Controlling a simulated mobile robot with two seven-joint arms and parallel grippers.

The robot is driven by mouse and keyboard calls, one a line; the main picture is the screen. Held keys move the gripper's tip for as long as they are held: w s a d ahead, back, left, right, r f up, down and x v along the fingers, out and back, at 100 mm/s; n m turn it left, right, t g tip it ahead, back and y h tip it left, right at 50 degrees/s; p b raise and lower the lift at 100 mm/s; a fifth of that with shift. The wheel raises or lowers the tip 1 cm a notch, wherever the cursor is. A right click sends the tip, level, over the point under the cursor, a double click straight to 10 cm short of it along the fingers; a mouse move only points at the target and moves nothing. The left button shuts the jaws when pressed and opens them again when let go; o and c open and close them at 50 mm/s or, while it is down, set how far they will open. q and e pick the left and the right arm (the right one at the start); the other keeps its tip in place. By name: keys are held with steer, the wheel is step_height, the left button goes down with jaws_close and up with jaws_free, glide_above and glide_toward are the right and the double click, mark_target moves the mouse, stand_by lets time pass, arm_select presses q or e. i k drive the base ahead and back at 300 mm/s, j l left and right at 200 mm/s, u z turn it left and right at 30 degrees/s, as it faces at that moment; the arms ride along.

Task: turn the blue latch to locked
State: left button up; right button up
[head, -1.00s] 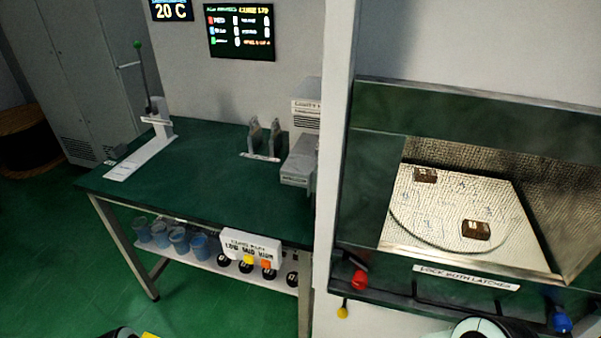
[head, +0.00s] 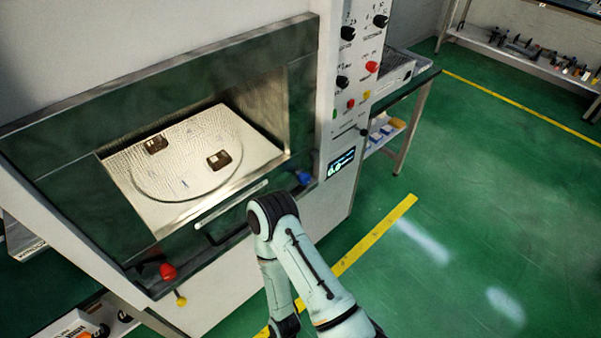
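The blue latch (head: 303,178) sits at the right end of the microwave's lower front edge in the head view. Its exact angle is too small to tell. The red latch (head: 168,271) is at the left end of the same edge. Behind them the microwave chamber (head: 128,209) shows through its front, with two brown blocks inside. My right arm rises from the bottom, its dark joint left of and below the blue latch. The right gripper cannot be made out. My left arm and gripper are out of the picture.
A control panel (head: 353,75) with knobs and buttons stands right of the chamber, above a small display (head: 341,162). A black handle (head: 224,228) runs along the front edge. A yellow tag (head: 181,300) hangs below the red latch. Green floor (head: 480,190) lies open at the right.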

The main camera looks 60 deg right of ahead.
mark_target(303, 178)
steer(key=z, duration=0.5)
steer(key=l+z, duration=0.1)
steer(key=z, duration=0.9)
steer(key=i+z, duration=0.1)
steer(key=z, duration=0.4)
